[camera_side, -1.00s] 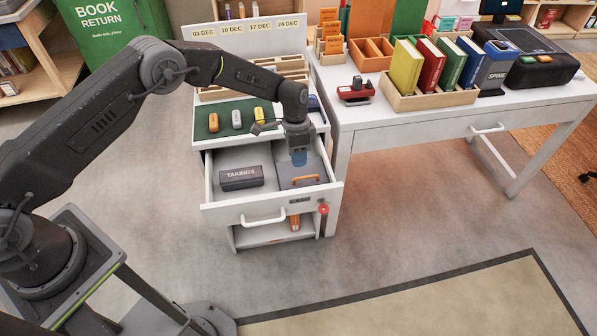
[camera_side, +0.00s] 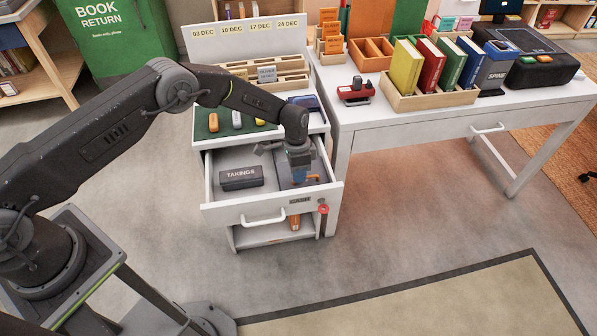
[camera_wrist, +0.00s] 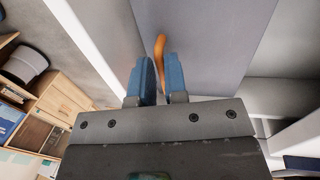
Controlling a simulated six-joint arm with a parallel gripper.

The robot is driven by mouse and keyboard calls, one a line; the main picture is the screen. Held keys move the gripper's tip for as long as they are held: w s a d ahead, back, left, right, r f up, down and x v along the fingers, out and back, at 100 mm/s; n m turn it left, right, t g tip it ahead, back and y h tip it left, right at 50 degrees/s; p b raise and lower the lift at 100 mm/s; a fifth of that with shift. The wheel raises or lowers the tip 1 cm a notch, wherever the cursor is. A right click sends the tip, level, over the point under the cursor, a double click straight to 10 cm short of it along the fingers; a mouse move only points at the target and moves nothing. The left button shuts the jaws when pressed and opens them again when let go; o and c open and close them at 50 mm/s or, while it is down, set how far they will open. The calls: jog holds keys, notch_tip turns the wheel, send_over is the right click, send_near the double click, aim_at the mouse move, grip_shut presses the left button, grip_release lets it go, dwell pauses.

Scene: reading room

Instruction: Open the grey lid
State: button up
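The grey lid (camera_side: 281,170) lies flat in the right part of the open drawer (camera_side: 243,212). It fills much of the wrist view (camera_wrist: 215,40). Its orange handle (camera_wrist: 159,50) shows between my two blue fingers in the wrist view; only a bit of it (camera_side: 313,179) shows in the side view. My gripper (camera_wrist: 158,75) points down at the handle and is open, one finger on each side, with a gap between them. Whether the fingers touch the handle is not clear. In the side view my gripper (camera_side: 300,176) hides the middle of the lid.
A dark box marked TAKINGS (camera_side: 241,178) sits in the drawer left of the lid. The drawer walls stand close around. A red-topped tool (camera_side: 323,210) hangs at the drawer's right front. The white desk (camera_side: 440,120) stands to the right.

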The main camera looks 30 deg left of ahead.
grip_shut()
jog(key=shift+w+a, duration=2.65)
jog(key=shift+w, duration=0.1)
jog(key=shift+o, duration=2.3)
grip_release()
notch_tip(320, 180, up, 14)
jog(key=w+a, duration=0.2)
jog(key=shift+f, duration=0.2)
